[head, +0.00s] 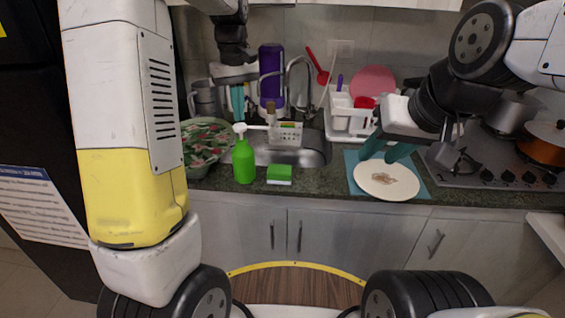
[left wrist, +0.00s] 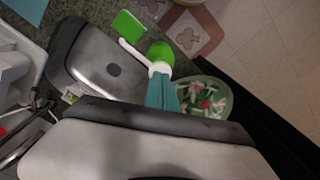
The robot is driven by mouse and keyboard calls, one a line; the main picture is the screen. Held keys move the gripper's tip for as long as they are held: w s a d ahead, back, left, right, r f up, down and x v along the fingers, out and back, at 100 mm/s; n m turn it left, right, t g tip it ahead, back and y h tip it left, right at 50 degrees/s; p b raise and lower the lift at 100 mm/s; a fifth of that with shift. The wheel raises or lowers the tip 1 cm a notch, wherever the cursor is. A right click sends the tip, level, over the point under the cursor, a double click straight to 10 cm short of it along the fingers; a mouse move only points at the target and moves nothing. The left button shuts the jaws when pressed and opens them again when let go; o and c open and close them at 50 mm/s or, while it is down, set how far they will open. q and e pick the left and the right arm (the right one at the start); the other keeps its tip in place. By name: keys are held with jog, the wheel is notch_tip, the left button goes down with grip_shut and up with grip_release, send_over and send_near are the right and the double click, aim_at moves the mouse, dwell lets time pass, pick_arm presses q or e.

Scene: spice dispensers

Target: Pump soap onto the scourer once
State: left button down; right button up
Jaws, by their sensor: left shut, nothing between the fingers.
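The green soap dispenser (head: 243,162) stands upright on the counter, with its white pump head (head: 239,128) and nozzle pointing right. The green scourer (head: 279,174) lies on the counter to its right, apart from it. My left gripper (head: 237,112) is shut and empty, above the pump. In the left wrist view its teal fingertips (left wrist: 162,80) are close to the white pump head (left wrist: 159,68); I cannot tell whether they touch. The scourer (left wrist: 128,26) shows there too. My right gripper (head: 385,154) has its fingers spread, over the plate.
A white plate (head: 386,181) lies on a blue mat (head: 418,181) at the right. A floral bowl (head: 207,140) stands left of the dispenser. The sink (head: 312,150), faucet (head: 301,66) and dish rack (head: 349,119) are behind. The stove (head: 490,165) is at the right.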

pick_arm(q)
jog(key=shift+r, duration=0.1)
dwell(0.5)
notch_tip(320, 180, up, 5)
jog(key=shift+f, duration=0.1)
jog(key=shift+r, duration=0.5)
jog(key=shift+s, duration=0.1)
jog(key=s+d+f+m+t+h, duration=0.2)
jog(key=s+m+t, duration=0.4)
jog(key=s, duration=1.8)
